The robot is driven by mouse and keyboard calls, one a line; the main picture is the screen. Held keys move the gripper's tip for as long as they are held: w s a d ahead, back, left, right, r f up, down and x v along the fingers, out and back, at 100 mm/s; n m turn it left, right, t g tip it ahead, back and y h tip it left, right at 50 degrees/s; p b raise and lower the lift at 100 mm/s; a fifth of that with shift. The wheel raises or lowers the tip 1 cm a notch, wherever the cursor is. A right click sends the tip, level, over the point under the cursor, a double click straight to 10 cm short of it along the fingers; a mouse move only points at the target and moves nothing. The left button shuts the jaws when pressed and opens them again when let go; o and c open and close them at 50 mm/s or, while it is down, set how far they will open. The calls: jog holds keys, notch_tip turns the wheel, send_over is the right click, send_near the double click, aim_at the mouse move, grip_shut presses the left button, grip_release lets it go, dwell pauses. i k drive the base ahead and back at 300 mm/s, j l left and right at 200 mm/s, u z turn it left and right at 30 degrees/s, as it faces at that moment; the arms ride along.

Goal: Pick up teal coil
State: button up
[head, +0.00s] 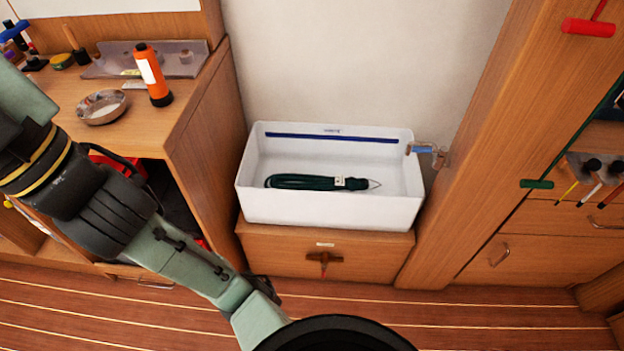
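The teal coil (300,182) is a dark green-teal line, bundled long and flat. It lies inside a white open bin (330,212), near the middle of its floor, with a pale tag or clasp and a thin loop at its right end. Nothing covers the coil. My arm comes in from the left and runs down to the bottom middle, in front of and below the bin. My gripper's fingers do not show in this view, and nothing of my arm touches the coil.
The bin stands on a low wooden cabinet between a left counter (195,85) and a right wooden post (490,130). An orange bottle (153,75) and a metal bowl (101,107) stand on the counter. A small bracket (428,150) is by the bin's right rim.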

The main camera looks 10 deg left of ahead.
aim_at(339, 182)
jog(key=j+z, duration=0.25)
jog(key=j, duration=0.95)
jog(key=i+j+z, duration=0.2)
jog(key=j, duration=0.15)
jog(key=j+z, duration=0.2)
jog(key=j, duration=0.15)
jog(key=i+j+u, duration=0.2)
jog(key=i+j, duration=0.1)
jog(key=j, duration=0.05)
